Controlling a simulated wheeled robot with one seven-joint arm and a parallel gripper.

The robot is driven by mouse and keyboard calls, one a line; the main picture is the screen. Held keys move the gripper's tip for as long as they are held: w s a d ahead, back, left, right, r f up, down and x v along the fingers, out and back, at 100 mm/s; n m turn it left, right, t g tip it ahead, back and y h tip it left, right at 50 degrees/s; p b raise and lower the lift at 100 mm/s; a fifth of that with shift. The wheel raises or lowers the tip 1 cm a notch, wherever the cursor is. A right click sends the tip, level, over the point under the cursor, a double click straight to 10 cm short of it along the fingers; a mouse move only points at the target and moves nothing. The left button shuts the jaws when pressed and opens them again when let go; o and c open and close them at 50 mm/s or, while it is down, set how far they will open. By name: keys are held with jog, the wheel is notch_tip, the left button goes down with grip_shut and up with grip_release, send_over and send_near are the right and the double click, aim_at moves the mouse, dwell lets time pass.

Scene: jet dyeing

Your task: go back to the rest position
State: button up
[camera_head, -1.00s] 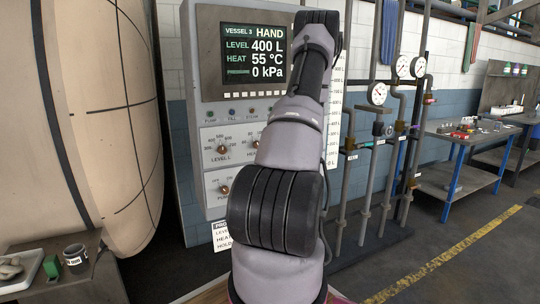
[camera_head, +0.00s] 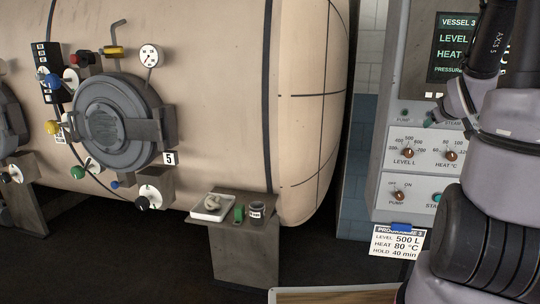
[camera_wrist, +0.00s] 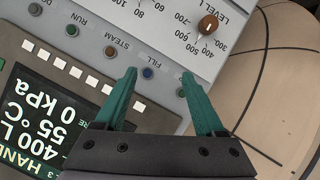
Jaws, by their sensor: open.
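My gripper (camera_wrist: 158,75) is open, with two teal fingers apart and nothing between them. It is in front of the grey control panel (camera_head: 380,145), near the row of small lamps marked fill, steam and run. In the wrist view the panel appears turned over, with the level knob (camera_wrist: 208,24) at the upper right. The dark display (camera_wrist: 50,115) reads hand, 400 L, 55 °C and 0 kPa. In the head view my arm covers the right part of the panel, and my gripper is mostly hidden.
A large beige vessel (camera_head: 215,90) with a round hatch (camera_head: 112,118) fills the left. A small stand (camera_head: 245,245) beneath holds a white tray (camera_head: 211,207), a green item (camera_head: 239,213) and a dark cup (camera_head: 257,212). A programme card (camera_head: 397,241) hangs under the panel.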

jog(key=s+a+r+m+g+y, duration=0.2)
jog(key=s+a+r+y, duration=0.1)
jog(key=s+a, duration=0.8)
jog(key=s+a+r+m+g+y, duration=0.2)
jog(key=s+a+r+m+y, duration=0.1)
jog(key=s+a, duration=0.8)
jog(key=a+r+y, duration=0.1)
jog(key=a+r, duration=0.1)
jog(key=a, duration=0.2)
jog(key=shift+a+r+g, duration=0.3)
jog(key=shift+a+g, duration=0.1)
